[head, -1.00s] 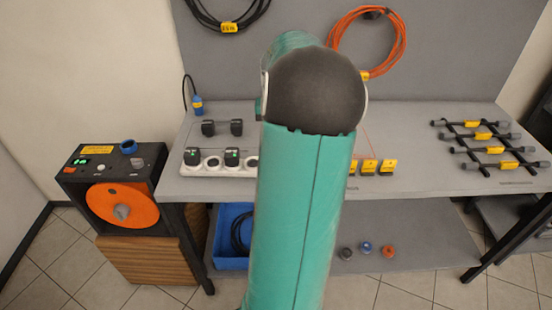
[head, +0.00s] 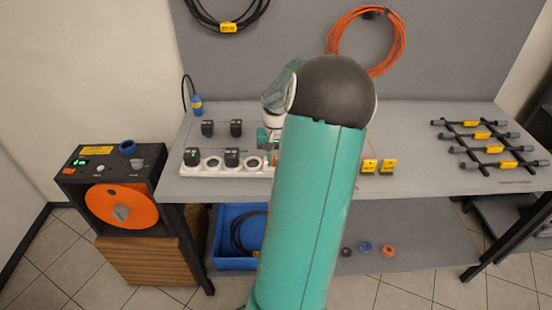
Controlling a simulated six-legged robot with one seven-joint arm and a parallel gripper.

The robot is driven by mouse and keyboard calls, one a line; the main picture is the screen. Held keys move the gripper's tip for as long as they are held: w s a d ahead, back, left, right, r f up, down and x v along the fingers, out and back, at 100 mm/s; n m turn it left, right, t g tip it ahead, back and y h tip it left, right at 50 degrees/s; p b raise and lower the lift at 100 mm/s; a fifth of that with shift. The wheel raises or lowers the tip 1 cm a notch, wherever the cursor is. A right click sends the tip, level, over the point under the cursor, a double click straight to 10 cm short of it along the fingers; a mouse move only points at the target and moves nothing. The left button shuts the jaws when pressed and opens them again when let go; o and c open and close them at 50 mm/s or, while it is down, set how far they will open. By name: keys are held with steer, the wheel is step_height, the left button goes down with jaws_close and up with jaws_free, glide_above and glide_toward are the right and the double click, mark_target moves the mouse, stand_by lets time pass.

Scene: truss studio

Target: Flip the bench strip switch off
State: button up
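The white power strip (head: 214,173) lies along the front left of the bench top, with black plugs (head: 191,156) in some of its sockets. A green light shows on the left plug. The strip's right end runs behind my arm, and I cannot make out its switch. My gripper (head: 267,144) is mostly hidden behind my green arm. Only a small white and green part shows, near the strip's right end. I cannot see the fingertips or whether they touch anything.
Two black plugs (head: 222,128) stand behind the strip. Yellow tags (head: 378,166) stand right of my arm. A rack of dark bars (head: 488,144) lies at the bench's right. A black box with an orange disc (head: 112,190) stands left. The bench centre-right is clear.

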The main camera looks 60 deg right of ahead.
jaws_close()
steer(key=shift+w+d+r+g+y, duration=0.1)
steer(key=shift+d+g+y, duration=0.15)
steer(key=shift+y, duration=0.45)
steer(key=shift+w+d+r+g+y, duration=0.1)
steer(key=shift+g+y, duration=0.25)
steer(key=shift+y, duration=0.35)
steer(key=o, duration=0.5)
jaws_free()
steer(key=v, duration=1.3)
steer(key=shift+r, duration=0.4)
steer(key=shift+w, duration=0.1)
